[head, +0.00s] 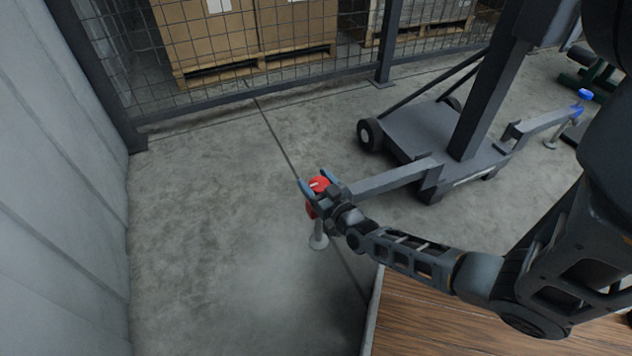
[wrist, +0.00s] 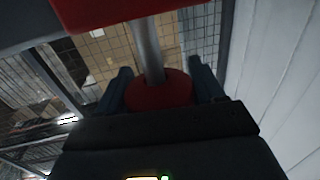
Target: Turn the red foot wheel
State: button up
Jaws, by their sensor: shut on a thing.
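The red foot wheel (head: 319,184) is a small round knob with a pale mark on top, at the end of a grey outrigger arm. In the wrist view the red wheel (wrist: 160,92) sits between my two blue fingers, with a metal rod running from it to a red block (wrist: 130,10). My gripper (head: 317,188) is shut on the wheel, one finger on each side. Below the wheel, a red bracket and a round grey foot (head: 318,242) show in the head view. The wheel's near side is partly hidden by my gripper.
The grey wheeled machine (head: 420,150) with a tall mast stands right of the wheel. A blue wheel (head: 585,96) is on its far outrigger. A pale wall (head: 60,180) is at left, a mesh fence (head: 250,60) behind, and a wooden surface (head: 440,320) in front.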

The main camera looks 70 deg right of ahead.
jog(key=shift+c, duration=1.4)
jog(key=shift+r+m+g+h+p, duration=0.1)
jog(key=shift+m+g+h+p, duration=0.2)
jog(key=shift+p, duration=0.15)
